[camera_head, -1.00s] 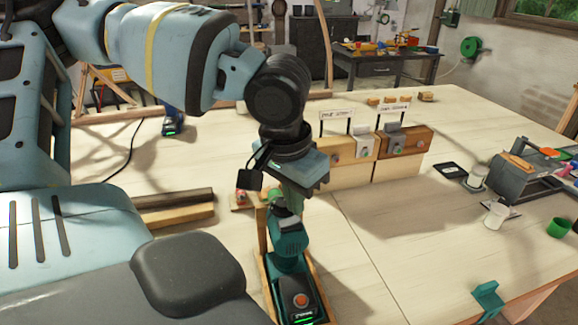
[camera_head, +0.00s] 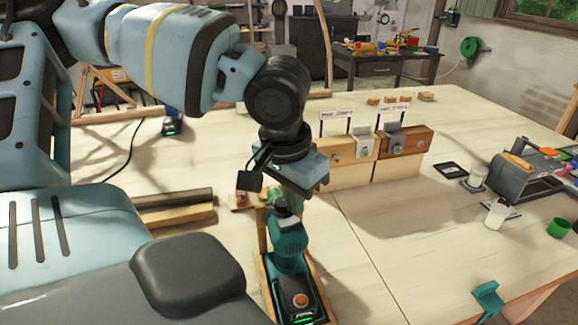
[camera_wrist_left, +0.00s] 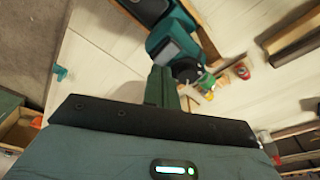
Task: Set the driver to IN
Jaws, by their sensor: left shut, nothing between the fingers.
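The driver (camera_head: 289,240) is a teal and black power tool standing on its battery base in a narrow wooden holder (camera_head: 267,290). An orange-red round spot shows on its base. The driver also shows at the top of the left wrist view (camera_wrist_left: 172,42). My left gripper (camera_head: 296,194) points down at the driver's upper end. Its green fingers (camera_wrist_left: 162,86) are shut and empty, close beside the driver's head; I cannot tell whether they touch it. The direction switch and its setting cannot be made out. My right gripper is not in view.
Dark and light laths (camera_head: 175,207) lie left of the driver. Two wooden blocks with labels (camera_head: 402,140) stand behind it. A grey toolbox (camera_head: 525,175), a white cup (camera_head: 496,214) and a small teal bracket (camera_head: 488,300) are to the right. The table between is clear.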

